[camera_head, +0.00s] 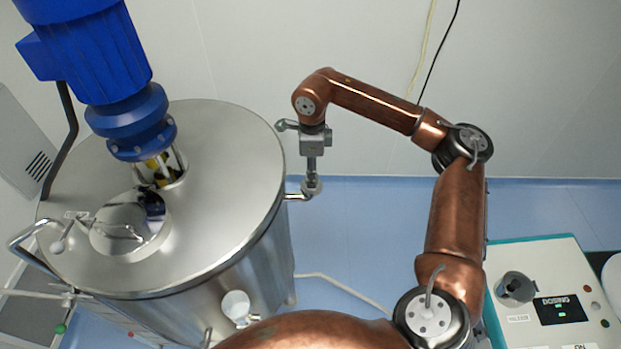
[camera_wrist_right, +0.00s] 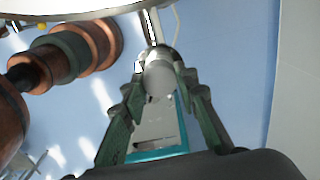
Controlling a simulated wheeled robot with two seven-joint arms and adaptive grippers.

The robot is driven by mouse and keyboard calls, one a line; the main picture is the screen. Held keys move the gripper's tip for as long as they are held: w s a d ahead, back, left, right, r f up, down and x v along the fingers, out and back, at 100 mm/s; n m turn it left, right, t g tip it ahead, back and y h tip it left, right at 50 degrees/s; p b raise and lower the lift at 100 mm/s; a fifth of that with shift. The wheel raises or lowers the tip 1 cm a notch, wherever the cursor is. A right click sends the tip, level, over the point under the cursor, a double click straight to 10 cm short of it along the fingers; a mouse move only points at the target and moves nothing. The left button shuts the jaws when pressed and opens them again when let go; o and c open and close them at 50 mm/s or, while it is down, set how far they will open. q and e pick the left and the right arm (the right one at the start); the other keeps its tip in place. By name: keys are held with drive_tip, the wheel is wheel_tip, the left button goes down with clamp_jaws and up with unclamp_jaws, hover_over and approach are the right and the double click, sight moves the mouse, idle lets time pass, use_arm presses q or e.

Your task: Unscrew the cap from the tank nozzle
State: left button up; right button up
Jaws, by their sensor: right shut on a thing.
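The steel tank (camera_head: 225,170) fills the left of the head view. Its nozzle (camera_head: 293,196) sticks out from the tank's right side, and its pipe shows at the top of the right wrist view (camera_wrist_right: 152,28). The pale grey round cap (camera_wrist_right: 160,78) is at the nozzle's end. My right gripper (camera_head: 312,180) reaches down over the nozzle end. In the right wrist view its green fingers (camera_wrist_right: 163,84) sit on either side of the cap and are shut on it. The cap's threads are hidden. My left gripper is not in view.
A blue motor (camera_head: 95,55) stands on the tank lid, beside bent handles (camera_head: 35,235). A round white fitting (camera_head: 236,305) is on the tank's front. A teal-edged dosing panel (camera_head: 540,270) stands at lower right. Blue floor (camera_head: 355,225) lies between, with a pale hose (camera_head: 345,287); the wall is behind.

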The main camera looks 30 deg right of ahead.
drive_tip(key=n, duration=0.4)
clamp_jaws()
drive_tip(key=n, duration=0.4)
drive_tip(key=n, duration=0.4)
idle(0.4)
